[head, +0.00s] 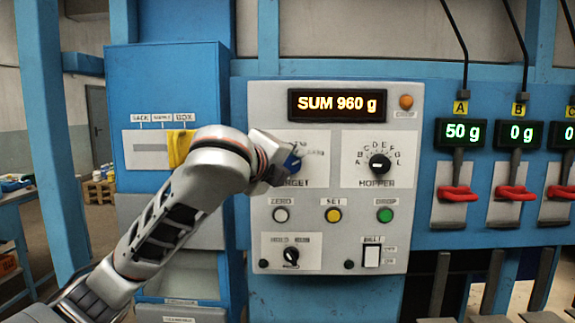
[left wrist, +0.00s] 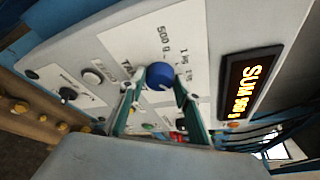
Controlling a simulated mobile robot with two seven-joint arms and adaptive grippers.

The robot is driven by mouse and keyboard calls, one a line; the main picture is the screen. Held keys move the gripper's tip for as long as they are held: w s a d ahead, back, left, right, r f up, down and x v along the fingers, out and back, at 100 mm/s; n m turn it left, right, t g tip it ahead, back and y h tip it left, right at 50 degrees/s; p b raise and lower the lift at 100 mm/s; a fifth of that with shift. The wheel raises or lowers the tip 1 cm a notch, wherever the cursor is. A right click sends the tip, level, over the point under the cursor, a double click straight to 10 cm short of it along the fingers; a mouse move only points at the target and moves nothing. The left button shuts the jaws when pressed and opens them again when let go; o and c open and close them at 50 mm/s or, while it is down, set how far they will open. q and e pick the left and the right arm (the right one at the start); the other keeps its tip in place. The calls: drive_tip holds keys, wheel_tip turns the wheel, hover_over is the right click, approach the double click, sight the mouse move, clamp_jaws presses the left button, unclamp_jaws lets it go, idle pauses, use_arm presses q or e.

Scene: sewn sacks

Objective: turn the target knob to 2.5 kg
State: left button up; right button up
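The target knob (head: 293,163) is blue and sits on a white plate labelled TARGET, mostly covered by my left gripper in the head view. In the left wrist view the round blue knob (left wrist: 160,75) shows between my fingertips, with "500 g" and a "1 kg" marking beside it. My left gripper (left wrist: 157,90) is open, one finger on each side of the knob, with a small gap visible at the left finger. Its pointer direction is hidden. The left gripper also shows in the head view (head: 284,166). My right gripper is in neither view.
The display (head: 338,105) reads SUM 960 g. The black hopper knob (head: 379,164) is to the right. Below are the white zero button (head: 281,215), yellow set button (head: 333,215) and green drop button (head: 385,215). Red levers (head: 457,194) stand further right.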

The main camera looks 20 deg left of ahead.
use_arm(q)
drive_tip(key=shift+o, duration=0.9)
drive_tip(key=shift+s, duration=0.1)
drive_tip(key=s+r, duration=0.2)
drive_tip(key=s, duration=0.9)
drive_tip(key=shift+s+a+r, duration=0.2)
drive_tip(key=shift+s+a, duration=0.1)
drive_tip(key=shift+a, duration=0.05)
drive_tip(key=w+d+f+n+g+h, duration=0.2)
drive_tip(key=w+d+f+n, duration=0.1)
drive_tip(key=f, duration=0.7)
drive_tip(key=w+d+f+n+g+h, duration=0.2)
drive_tip(key=w+d+f+n, duration=0.1)
drive_tip(key=f, duration=0.8)
wheel_tip(320, 180, down, 20)
drive_tip(key=n, duration=0.6)
drive_tip(key=s+a+f+n, duration=0.2)
drive_tip(key=s+f+n, duration=0.3)
drive_tip(key=f, duration=0.8)
drive_tip(key=s+a+f+n+y, duration=0.1)
drive_tip(key=s+a+f, duration=0.1)
drive_tip(key=s+f, duration=0.7)
drive_tip(key=s+a+f+n+g+y, duration=0.1)
drive_tip(key=s+a+f+n, duration=0.1)
drive_tip(key=s+f, duration=0.8)
drive_tip(key=s+a, duration=0.1)
drive_tip(key=s, duration=0.2)
drive_tip(key=shift+a+n+y, duration=0.15)
drive_tip(key=shift+n+y, duration=0.15)
drive_tip(key=shift+y, duration=0.1)
